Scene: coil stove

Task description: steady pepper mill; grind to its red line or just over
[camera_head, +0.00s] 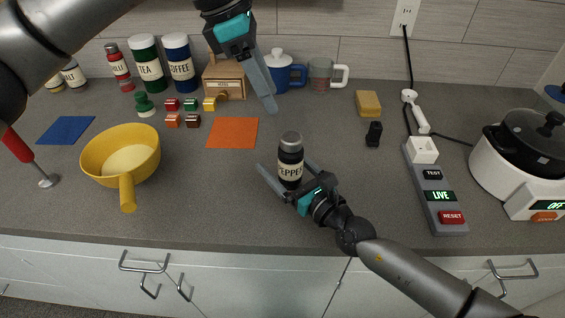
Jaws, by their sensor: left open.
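The pepper mill (290,162) is a dark upright cylinder with a grey cap and a cream label reading "PEPPER", standing on the grey counter near its middle. My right gripper (284,163) reaches in from the lower right, with one finger on each side of the mill's lower body. Its fingers are spread, with a visible gap on the left side. My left gripper (270,104) hangs above and left of the mill, apart from it, open and empty; its fingers largely overlap in this view. No red line can be made out.
A yellow pan (121,152) and an orange mat (232,133) lie left of the mill. Canisters (180,65), a blue mug (279,72) and a measuring cup (320,76) stand behind. A power strip (437,190) and white cooker (515,165) are right. Counter beside the mill is clear.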

